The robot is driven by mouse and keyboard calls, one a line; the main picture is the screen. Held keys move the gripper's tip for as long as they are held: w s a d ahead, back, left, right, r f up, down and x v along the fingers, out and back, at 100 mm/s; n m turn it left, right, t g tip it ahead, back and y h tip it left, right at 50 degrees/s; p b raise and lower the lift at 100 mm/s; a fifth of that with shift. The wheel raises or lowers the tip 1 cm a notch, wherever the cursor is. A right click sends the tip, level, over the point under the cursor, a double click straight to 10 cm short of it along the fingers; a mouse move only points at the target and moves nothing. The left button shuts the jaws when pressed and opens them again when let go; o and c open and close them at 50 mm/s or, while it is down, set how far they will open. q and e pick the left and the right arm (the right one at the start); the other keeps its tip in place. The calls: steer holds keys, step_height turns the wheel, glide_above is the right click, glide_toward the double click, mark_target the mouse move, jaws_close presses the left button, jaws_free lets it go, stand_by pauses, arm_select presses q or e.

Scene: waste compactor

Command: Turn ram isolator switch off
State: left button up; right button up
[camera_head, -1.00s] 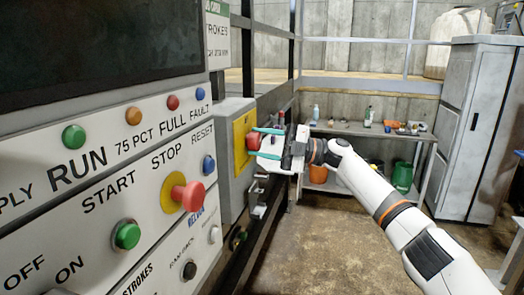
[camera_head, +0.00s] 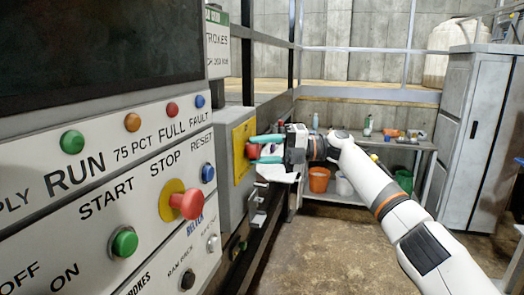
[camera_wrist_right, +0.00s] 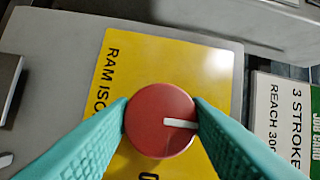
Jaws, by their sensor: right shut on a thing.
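The ram isolator switch is a round red knob (camera_head: 252,151) on a yellow plate (camera_head: 241,134) on the side of a grey box. My right gripper (camera_head: 257,150) is at the knob, its teal fingers on either side. In the right wrist view the red knob (camera_wrist_right: 160,121) is held between both teal fingertips (camera_wrist_right: 161,116). Its white mark points right in that picture. The yellow plate (camera_wrist_right: 200,70) reads "RAM ISO", sideways, with the rest hidden by the knob and fingers. My left gripper is not in view.
The control panel (camera_head: 105,175) with coloured buttons and a red mushroom stop button (camera_head: 187,203) fills the left side. A bench (camera_head: 385,139) with bottles and an orange bucket (camera_head: 319,179) stands behind. A grey cabinet (camera_head: 478,130) is at the right. The floor between is clear.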

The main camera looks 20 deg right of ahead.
steer(key=shift+f, duration=0.1)
steer(key=o, duration=1)
steer(key=shift+d, duration=0.1)
steer(key=shift+s+d, duration=0.1)
steer(key=shift+d, duration=0.25)
steer(key=b+v, duration=0.2)
steer(key=v, duration=0.9)
steer(key=shift+b, duration=0.35)
